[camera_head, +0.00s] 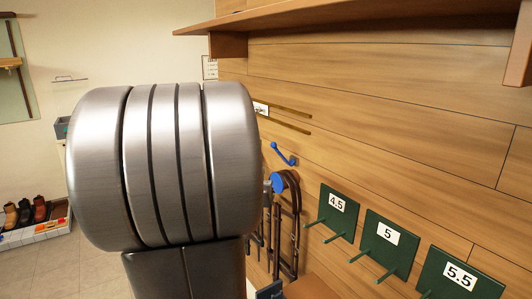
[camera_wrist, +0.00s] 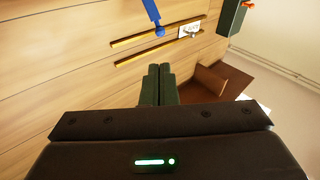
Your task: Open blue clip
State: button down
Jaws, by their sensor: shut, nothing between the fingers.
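In the head view a blue hook-shaped piece (camera_head: 284,155) is fixed on the wood wall. Just below it a rounder blue part (camera_head: 278,184) sits at the top of dark hanging straps (camera_head: 290,230). I cannot tell which of these is the blue clip. In the wrist view a blue bar with a knob at its end (camera_wrist: 153,14) shows at the top, beyond my fingertips. My gripper (camera_wrist: 159,67) is shut and empty, pointing toward the wall, apart from the blue bar. My gripper is hidden in the head view behind my own arm.
Two wooden strips with a white label (camera_wrist: 188,31) run along the wall. Green plates (camera_head: 338,212) with pegs, marked 4.5, 5 and 5.5, stick out at lower right. A wooden shelf (camera_head: 360,14) overhangs above. A brown wooden piece (camera_wrist: 215,82) is right of my fingers.

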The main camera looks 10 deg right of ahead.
aim_at(273, 147)
jog(key=p+x, duration=0.1)
jog(key=x, duration=0.3)
jog(key=p+x, duration=0.1)
jog(key=x, duration=0.4)
jog(key=p+x, duration=0.2)
jog(key=x, duration=0.3)
jog(key=shift+f, duration=0.25)
